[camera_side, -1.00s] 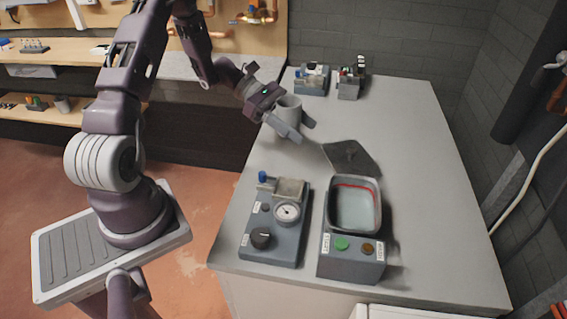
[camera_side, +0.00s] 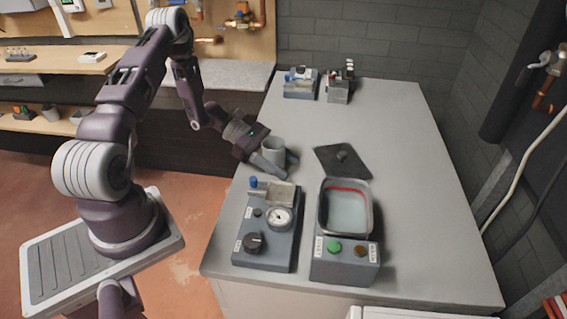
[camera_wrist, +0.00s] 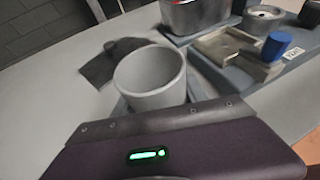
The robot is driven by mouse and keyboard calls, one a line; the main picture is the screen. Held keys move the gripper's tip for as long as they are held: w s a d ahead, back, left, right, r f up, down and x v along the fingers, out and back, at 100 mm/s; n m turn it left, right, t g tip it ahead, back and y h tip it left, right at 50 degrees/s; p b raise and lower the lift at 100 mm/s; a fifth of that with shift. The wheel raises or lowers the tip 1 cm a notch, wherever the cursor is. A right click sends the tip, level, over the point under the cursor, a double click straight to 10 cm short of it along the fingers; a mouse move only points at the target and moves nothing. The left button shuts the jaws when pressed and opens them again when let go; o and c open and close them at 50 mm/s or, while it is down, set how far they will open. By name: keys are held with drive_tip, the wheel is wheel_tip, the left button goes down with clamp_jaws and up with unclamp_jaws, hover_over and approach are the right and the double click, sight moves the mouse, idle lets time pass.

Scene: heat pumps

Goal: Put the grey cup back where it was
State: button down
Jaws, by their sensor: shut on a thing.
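The grey cup (camera_side: 274,149) is upright between the fingers of my gripper (camera_side: 277,165), which is shut on it. In the side view the cup is by the left edge of the grey table, behind the gauge unit (camera_side: 268,238). I cannot tell whether its base touches the table. In the wrist view the open, seemingly empty cup (camera_wrist: 150,80) stands just beyond my gripper, whose fingers are mostly hidden. Where the cup stood before is not marked in these frames.
A dark flat plate with a knob (camera_side: 330,158) lies right of the cup. A red-lined container of pale liquid (camera_side: 347,208) sits on a box with green and brown buttons (camera_side: 345,263). A blue knob (camera_side: 258,184) stands close in front. Small units (camera_side: 301,83) stand at the back; the right side is clear.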

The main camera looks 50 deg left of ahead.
drive_tip(key=c, duration=0.6)
unclamp_jaws()
